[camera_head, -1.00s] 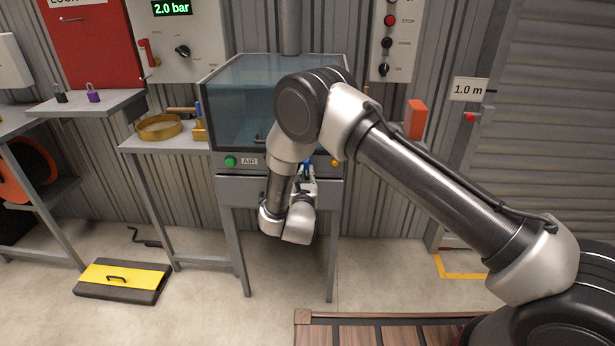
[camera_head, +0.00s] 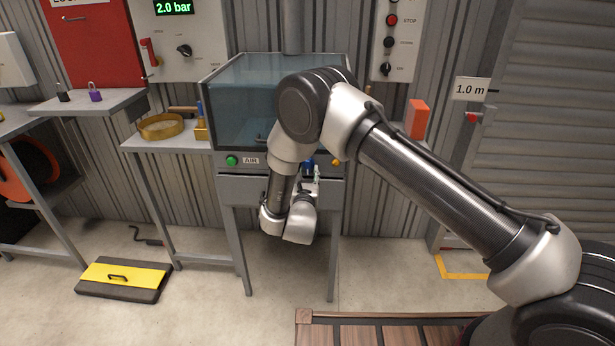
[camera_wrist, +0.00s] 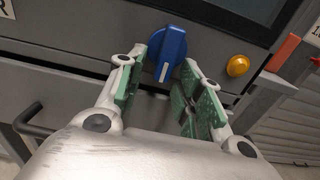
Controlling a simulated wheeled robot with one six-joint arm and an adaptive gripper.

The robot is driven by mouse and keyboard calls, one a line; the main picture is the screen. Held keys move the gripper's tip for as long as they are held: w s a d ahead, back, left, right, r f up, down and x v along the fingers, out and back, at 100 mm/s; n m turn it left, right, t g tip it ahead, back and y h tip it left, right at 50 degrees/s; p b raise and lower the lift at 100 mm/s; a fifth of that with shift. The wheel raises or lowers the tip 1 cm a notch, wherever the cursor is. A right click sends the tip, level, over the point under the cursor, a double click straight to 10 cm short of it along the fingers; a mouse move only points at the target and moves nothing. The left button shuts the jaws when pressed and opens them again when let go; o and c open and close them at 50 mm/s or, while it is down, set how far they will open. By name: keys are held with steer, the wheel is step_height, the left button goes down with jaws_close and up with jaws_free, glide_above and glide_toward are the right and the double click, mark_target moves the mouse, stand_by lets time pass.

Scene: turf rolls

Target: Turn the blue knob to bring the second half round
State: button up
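The blue knob (camera_wrist: 171,50) is on the grey front panel of the cabinet (camera_wrist: 75,35), with a white mark on its lower end. In the wrist view its grip bar stands nearly upright, leaning slightly. My gripper (camera_wrist: 172,75) is open, with a green-padded finger on each side below the knob. The knob's lower end lies between the fingertips, and I see gaps to both pads. In the head view the knob (camera_head: 308,163) shows just above my gripper (camera_head: 306,175), partly hidden by my arm.
An amber button (camera_wrist: 238,66) is right of the knob; a green button (camera_head: 232,160) is at the panel's left. A dark handle (camera_wrist: 32,122) sticks out at lower left in the wrist view. An orange block (camera_head: 417,118) stands at the right. A yellow-topped step (camera_head: 122,279) lies on the floor.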

steer(key=s, duration=0.7)
steer(key=shift+s+a, duration=0.15)
steer(key=shift+s, duration=0.05)
